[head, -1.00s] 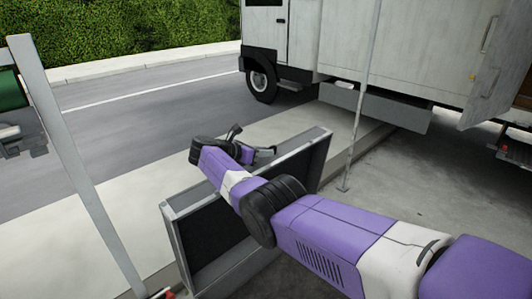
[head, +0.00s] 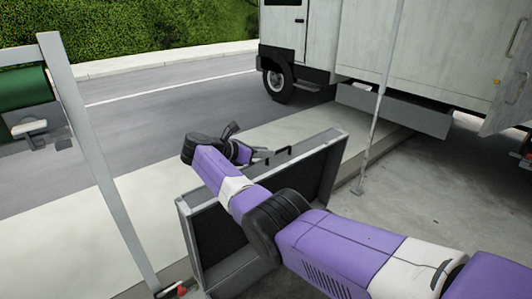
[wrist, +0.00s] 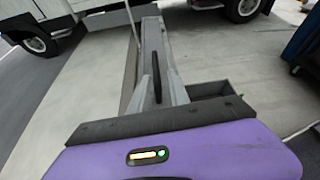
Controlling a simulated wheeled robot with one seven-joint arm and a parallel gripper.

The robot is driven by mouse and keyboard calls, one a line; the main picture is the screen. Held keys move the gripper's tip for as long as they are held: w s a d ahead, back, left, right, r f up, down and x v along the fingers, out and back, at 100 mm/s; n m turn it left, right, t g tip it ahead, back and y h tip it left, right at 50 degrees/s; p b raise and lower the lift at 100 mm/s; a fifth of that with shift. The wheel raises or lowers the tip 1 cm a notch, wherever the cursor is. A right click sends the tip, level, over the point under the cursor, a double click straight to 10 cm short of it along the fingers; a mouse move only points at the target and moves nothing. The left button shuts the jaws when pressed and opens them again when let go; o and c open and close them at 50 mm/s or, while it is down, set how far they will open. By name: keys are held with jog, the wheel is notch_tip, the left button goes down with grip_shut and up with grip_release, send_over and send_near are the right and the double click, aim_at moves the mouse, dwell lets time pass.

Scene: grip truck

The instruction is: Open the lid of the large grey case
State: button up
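The large grey case has its lid (head: 334,165) raised up on edge, with the dark inner face towards me and a light metal rim. In the wrist view I look along the narrow edge of the lid (wrist: 151,32), and a black handle (wrist: 154,72) lies along it. Part of the case's lower body (wrist: 212,90) shows to the right of it. My gripper (head: 250,146) is at the upper edge of the lid, by the handle. In the wrist view its two grey fingers (wrist: 158,88) stand apart, one on each side of the handle. My arm hides the middle of the lid.
A white truck (head: 430,50) stands behind on the right. A thin pole (head: 378,110) rises just right of the case. A grey frame post (head: 95,150) with a green roll (head: 25,88) is at the left. Pavement and road behind the case are clear.

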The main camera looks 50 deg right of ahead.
jog(key=shift+w+f+v, duration=0.1)
jog(key=shift+w+v, duration=0.1)
jog(key=shift+v, duration=1.15)
jog(key=shift+w+f+v, duration=0.1)
jog(key=shift+w+v, duration=0.1)
jog(key=shift+v, duration=1.1)
jog(key=shift+w+v, duration=0.2)
jog(key=shift+v, duration=1.15)
jog(key=shift+r, duration=0.15)
